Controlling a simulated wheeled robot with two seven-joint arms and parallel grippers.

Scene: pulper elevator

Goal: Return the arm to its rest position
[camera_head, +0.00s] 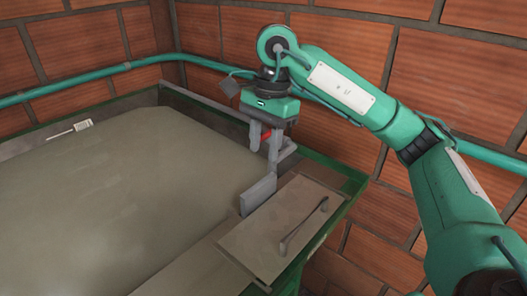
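My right arm comes in from the right, a green arm bent at an elbow, with its wrist at the upper middle. My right gripper (265,148) points down over the back right edge of the large machine. Its two grey fingers are apart, with a gap between them. A small red part (267,136) shows at the gap; I cannot tell whether the fingers touch it. A grey lever-like piece (259,194) stands just below the fingers, by the tank edge. My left gripper is not in view.
A wide tank (110,205) with a flat grey-brown surface fills the left. A panel with a curved handle (303,226) lies at its right, inside a green frame (335,212). A teal pipe (105,75) runs along the brick walls (445,85) close behind my arm.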

